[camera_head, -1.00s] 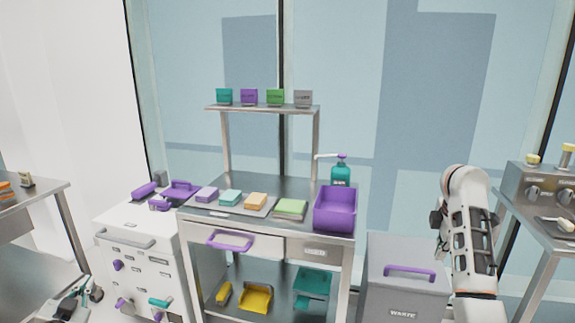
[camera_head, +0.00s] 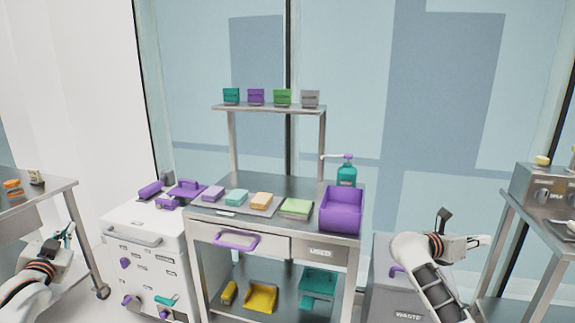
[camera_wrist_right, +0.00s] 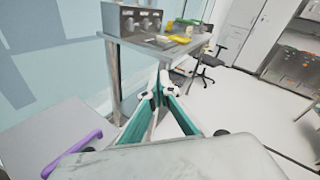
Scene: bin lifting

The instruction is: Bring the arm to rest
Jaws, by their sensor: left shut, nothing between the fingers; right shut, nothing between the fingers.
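My left gripper (camera_head: 68,236) is at the lower left of the head view, shut and empty, beside the white drawer cabinet. My right arm (camera_head: 435,280) is at the lower right of the head view, bent in front of the grey waste bin and partly hiding it. My right gripper (camera_wrist_right: 162,76) shows in the right wrist view with teal-lined fingers. It is shut with nothing between the fingers, and points toward the side table. The waste bin (camera_head: 385,300) has a purple handle, which also shows in the wrist view (camera_wrist_right: 75,152).
A steel cart (camera_head: 275,245) in the middle holds a purple bin (camera_head: 342,210), a pump bottle (camera_head: 346,174) and several coloured blocks. A white cabinet (camera_head: 145,228) stands left of it. A side table (camera_wrist_right: 150,45) with a knobbed device is at the right. Open floor (camera_wrist_right: 225,100) lies beside it.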

